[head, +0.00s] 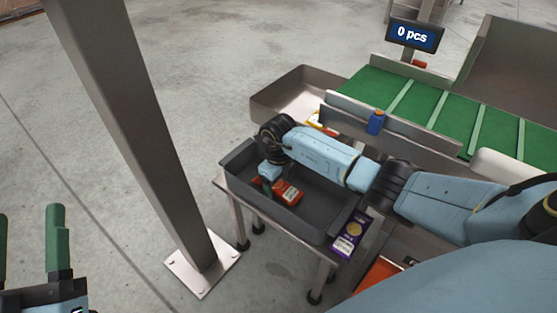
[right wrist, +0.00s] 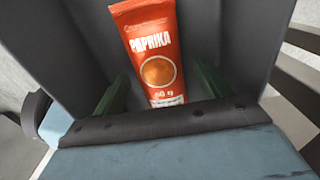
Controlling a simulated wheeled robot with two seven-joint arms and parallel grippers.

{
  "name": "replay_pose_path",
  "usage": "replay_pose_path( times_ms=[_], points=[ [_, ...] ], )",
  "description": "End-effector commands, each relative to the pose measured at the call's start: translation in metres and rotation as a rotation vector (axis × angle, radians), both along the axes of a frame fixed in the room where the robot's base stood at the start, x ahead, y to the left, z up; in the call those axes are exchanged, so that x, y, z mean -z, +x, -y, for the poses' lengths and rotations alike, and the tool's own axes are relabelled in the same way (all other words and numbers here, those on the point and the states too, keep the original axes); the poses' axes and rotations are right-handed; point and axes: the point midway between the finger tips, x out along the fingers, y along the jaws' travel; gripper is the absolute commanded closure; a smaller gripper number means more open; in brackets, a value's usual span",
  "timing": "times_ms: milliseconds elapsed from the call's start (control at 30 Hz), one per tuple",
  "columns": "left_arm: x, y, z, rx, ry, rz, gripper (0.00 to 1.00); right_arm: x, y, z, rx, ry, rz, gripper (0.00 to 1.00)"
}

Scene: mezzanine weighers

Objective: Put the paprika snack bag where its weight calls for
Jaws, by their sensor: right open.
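The paprika snack bag (head: 288,193) is orange-red and lies in a dark grey tote (head: 316,235) on a small metal stand. In the right wrist view the bag (right wrist: 150,45) shows its PAPRIKA label, its lower end toward my fingers. My right gripper (head: 266,184) reaches down into the tote at the bag's end. In the right wrist view its green fingers (right wrist: 162,92) are apart, on either side of the bag's lower end; I cannot tell whether they touch it. My left gripper (head: 31,225) is open and empty at the lower left.
A display (head: 415,35) reads "0 pcs" above a green cleated conveyor (head: 430,105). A metal tray (head: 290,85) sits at its near end, with a blue item (head: 376,122) nearby. A purple bag (head: 350,231) lies by the tote. A steel post (head: 140,130) stands left.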

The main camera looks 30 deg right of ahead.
Motion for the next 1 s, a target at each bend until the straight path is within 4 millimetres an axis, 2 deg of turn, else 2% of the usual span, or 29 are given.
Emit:
replay_pose_path(
  times_ms=[233, 533, 767, 1000],
  points=[
    [0.033, 0.013, -0.002, -0.014, 0.078, -0.246, 0.45, -0.017, 0.000, 0.000, 0.000, -0.001, 0.001, 0.25],
    [0.083, 0.013, -0.011, -0.032, 0.171, -0.556, 0.45, -0.033, 0.000, 0.000, 0.001, -0.001, 0.001, 0.25],
    [0.122, 0.001, -0.022, -0.048, 0.237, -0.797, 0.45, -0.045, 0.000, 0.000, 0.000, 0.000, 0.001, 0.25],
    [0.159, -0.024, -0.037, -0.066, 0.302, -1.050, 0.45, -0.057, 0.000, 0.000, 0.000, -0.001, 0.001, 0.25]
  ],
)
